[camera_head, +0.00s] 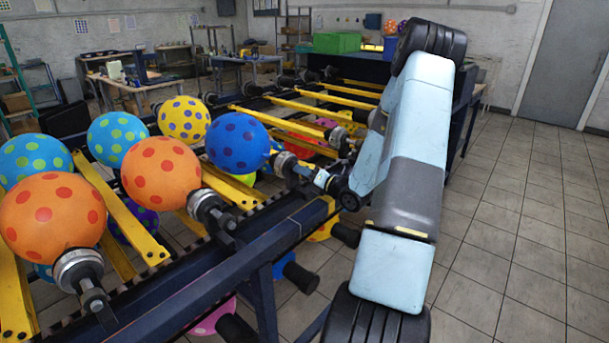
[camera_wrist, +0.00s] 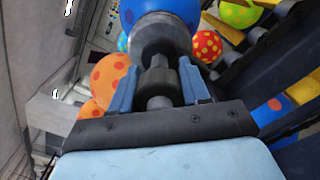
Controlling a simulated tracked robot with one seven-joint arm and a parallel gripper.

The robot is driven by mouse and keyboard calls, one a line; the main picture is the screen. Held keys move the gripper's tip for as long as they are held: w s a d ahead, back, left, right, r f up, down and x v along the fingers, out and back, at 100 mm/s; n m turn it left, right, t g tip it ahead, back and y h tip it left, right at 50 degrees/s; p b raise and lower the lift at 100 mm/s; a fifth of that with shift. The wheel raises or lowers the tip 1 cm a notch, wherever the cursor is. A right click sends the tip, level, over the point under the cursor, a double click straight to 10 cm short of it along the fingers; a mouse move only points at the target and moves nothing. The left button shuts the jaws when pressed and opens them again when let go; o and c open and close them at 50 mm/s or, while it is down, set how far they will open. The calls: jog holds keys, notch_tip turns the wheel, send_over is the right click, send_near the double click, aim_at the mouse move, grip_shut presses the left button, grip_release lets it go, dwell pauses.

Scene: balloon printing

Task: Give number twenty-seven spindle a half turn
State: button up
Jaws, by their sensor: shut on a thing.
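My gripper (camera_head: 316,178) is at the outer end of the spindle (camera_head: 285,163) that carries the blue balloon (camera_head: 238,143) with dark dots. In the wrist view my gripper's (camera_wrist: 158,88) two blue fingers stand on either side of the spindle's dark end (camera_wrist: 157,76) and are shut on it. The spindle's grey collar (camera_wrist: 160,38) and the blue balloon (camera_wrist: 165,10) are beyond the fingers. No number is readable on the spindle.
Orange (camera_head: 161,173), yellow (camera_head: 183,119) and teal (camera_head: 117,138) balloons sit on neighbouring spindles to the left. Yellow bars (camera_head: 120,212) run between the spindles. A dark blue rail (camera_head: 215,265) runs along the machine's front. Tiled floor (camera_head: 520,220) is clear to the right.

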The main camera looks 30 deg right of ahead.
jog(key=shift+f+m, duration=0.1)
jog(key=shift+m, duration=0.8)
jog(key=shift+d, duration=0.1)
jog(key=o, duration=1.1)
jog(key=shift+c, duration=0.2)
jog(key=v, duration=1.3)
jog(key=shift+s, duration=0.4)
